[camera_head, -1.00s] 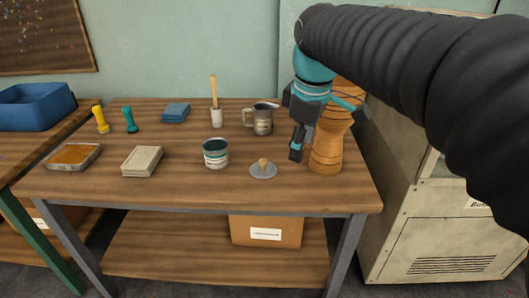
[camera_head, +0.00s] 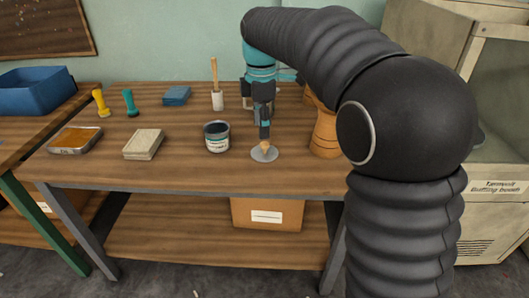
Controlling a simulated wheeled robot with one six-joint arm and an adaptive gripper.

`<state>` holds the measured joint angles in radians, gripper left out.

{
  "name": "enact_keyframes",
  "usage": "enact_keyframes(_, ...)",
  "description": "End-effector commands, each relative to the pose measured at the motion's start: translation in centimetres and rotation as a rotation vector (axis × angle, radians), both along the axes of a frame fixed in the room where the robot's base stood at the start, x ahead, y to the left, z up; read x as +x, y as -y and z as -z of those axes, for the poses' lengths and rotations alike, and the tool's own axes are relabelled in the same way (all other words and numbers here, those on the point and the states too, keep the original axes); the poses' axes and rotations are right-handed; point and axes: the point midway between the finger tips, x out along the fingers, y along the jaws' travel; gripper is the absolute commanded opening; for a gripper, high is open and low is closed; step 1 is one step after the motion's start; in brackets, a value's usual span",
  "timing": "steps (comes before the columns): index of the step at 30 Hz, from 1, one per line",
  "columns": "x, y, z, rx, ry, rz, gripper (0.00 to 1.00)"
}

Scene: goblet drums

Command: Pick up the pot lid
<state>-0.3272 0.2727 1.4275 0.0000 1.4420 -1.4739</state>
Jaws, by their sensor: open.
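The pot lid (camera_head: 258,156) is a small grey disc with a light wooden knob (camera_head: 266,146). It lies flat on the wooden table (camera_head: 200,180) near the front edge. My gripper (camera_head: 264,136) points down directly above the lid, its tips at or just over the knob. The fingers look narrow from this side, and the gap between them is hidden. I cannot tell whether they touch the knob.
An orange-brown wooden goblet drum (camera_head: 325,133) stands to the right, partly behind my arm. The table front is clear.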

Motion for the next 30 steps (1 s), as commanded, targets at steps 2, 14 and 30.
enact_keyframes(2, 0.0, 0.0, 1.1, 0.0, -0.002, 0.001, 0.55)
enact_keyframes(14, 0.6, 0.5, 4.6, 0.0, -0.002, 0.002, 0.55)
enact_keyframes(30, 0.8, 0.6, 7.2, 0.0, 0.001, 0.001, 0.48)
